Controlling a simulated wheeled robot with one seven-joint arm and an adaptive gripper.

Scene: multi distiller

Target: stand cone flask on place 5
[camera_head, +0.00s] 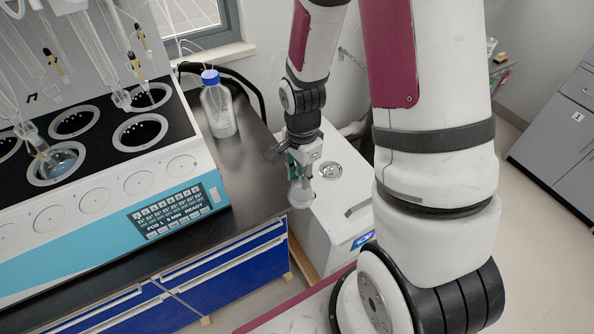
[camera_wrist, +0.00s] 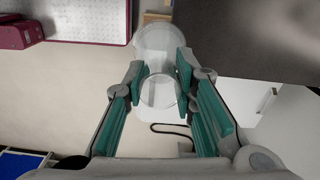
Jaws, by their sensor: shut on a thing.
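The clear cone flask (camera_head: 301,193) hangs below my gripper (camera_head: 299,163), to the right of the dark bench and in front of the white box unit. In the wrist view my gripper (camera_wrist: 162,75) has its green-lined fingers shut on either side of the flask (camera_wrist: 160,42). The multi distiller (camera_head: 120,200) stands on the bench at left, with round dark wells in its top. One well (camera_head: 140,132) at the right front looks empty. Another well at left holds a glass flask (camera_head: 58,163). I cannot read which well is place 5.
A clear bottle with a blue cap (camera_head: 218,108) stands on the bench (camera_head: 245,165) beside the distiller. Glass tubes (camera_head: 105,50) hang over the wells. A white box unit (camera_head: 335,215) stands beside the bench. The bench's right front is clear.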

